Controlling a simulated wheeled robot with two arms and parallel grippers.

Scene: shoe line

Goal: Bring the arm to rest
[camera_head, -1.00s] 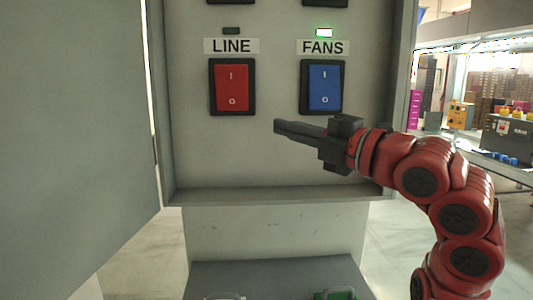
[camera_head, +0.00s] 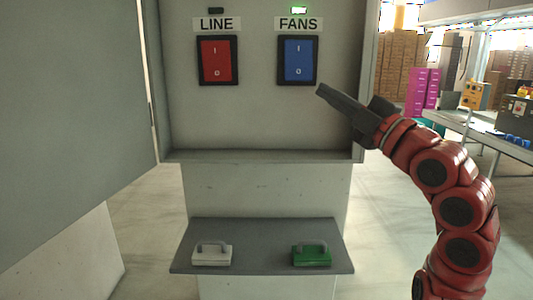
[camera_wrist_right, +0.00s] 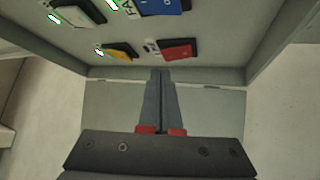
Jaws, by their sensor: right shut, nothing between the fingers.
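My right arm comes in from the right in the head view, with its gripper (camera_head: 345,103) shut and empty. The fingers point up and left and end just right of and below the blue FANS switch (camera_head: 298,60), apart from it in the picture. The red LINE switch (camera_head: 218,61) sits to the left. The green lamp above FANS (camera_head: 299,10) is lit; the lamp above LINE (camera_head: 216,11) is dark. In the right wrist view the two fingers (camera_wrist_right: 160,75) lie together, with switches on the panel beyond them. My left gripper is not in view.
The grey cabinet (camera_head: 262,157) stands ahead, its open door (camera_head: 75,100) filling the left. A shelf (camera_head: 262,235) below holds a white handled block (camera_head: 212,254) and a green one (camera_head: 311,254). A bench (camera_head: 475,130) and stacked boxes stand behind at right.

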